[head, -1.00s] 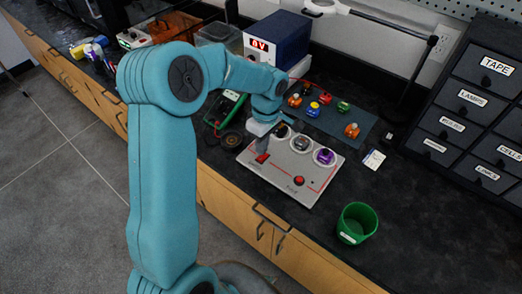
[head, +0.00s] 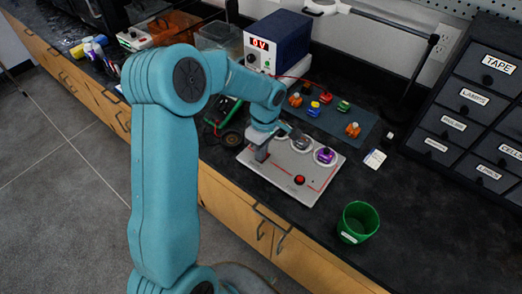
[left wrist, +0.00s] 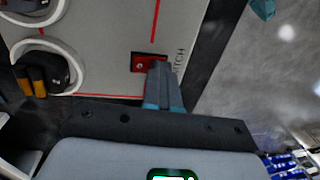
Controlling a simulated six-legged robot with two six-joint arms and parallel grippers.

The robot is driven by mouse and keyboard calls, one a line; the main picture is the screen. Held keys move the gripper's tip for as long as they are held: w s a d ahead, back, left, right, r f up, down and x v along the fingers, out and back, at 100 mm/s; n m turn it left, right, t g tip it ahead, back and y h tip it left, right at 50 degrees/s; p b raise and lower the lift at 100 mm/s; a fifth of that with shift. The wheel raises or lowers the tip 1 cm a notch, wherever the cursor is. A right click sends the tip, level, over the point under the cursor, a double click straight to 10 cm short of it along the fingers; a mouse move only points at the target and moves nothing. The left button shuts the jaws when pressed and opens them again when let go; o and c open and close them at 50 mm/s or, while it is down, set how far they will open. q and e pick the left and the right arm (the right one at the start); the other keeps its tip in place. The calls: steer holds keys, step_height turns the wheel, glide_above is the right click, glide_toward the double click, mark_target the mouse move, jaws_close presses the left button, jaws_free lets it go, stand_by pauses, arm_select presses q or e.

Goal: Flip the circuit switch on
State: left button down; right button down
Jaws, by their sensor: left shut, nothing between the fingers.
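The white circuit board (head: 282,171) lies on the black bench and carries round holders and a red button (head: 299,180). The red switch (left wrist: 139,62), beside the printed word SWITCH, shows in the left wrist view near one edge of the board. My left gripper (head: 261,155) is shut and empty, low over the board's left part, and hides the switch in the head view. In the left wrist view my fingertips (left wrist: 157,68) overlap the right side of the switch. I cannot tell whether they touch it. My right gripper is not in view.
A green cup (head: 358,223) stands right of the board near the bench's front edge. A dark mat (head: 330,118) with small coloured parts lies behind. A blue power supply (head: 278,40) stands at the back, and labelled drawers (head: 470,100) stand at the right.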

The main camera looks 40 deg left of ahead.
arm_select(q)
steer(key=shift+f, duration=0.15)
